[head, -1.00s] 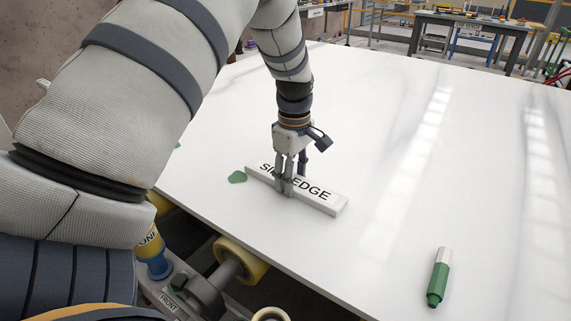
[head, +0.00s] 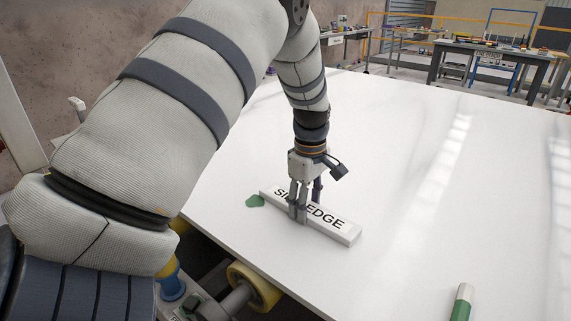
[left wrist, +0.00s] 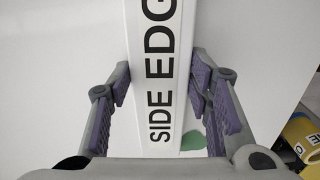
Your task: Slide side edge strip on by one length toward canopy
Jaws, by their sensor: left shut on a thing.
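The side edge strip (head: 338,230) is a long white bar lettered "SIDE EDGE", lying flat on the white slab (head: 400,150) near its front left edge. My left gripper (head: 305,207) points down and is shut across the strip, covering some of the letters in the head view. In the left wrist view the strip (left wrist: 152,65) runs between the two purple-padded fingers of the gripper (left wrist: 162,85). A green mark (head: 255,201) lies on the slab beside the strip's left end. It also shows in the left wrist view (left wrist: 194,140). My right gripper is out of view. No canopy is identifiable.
A green and white marker (head: 462,303) stands or lies on the slab at the lower right, cut by the frame. A yellow roller (head: 255,286) sits below the slab's front edge. Workbenches (head: 485,52) stand far behind.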

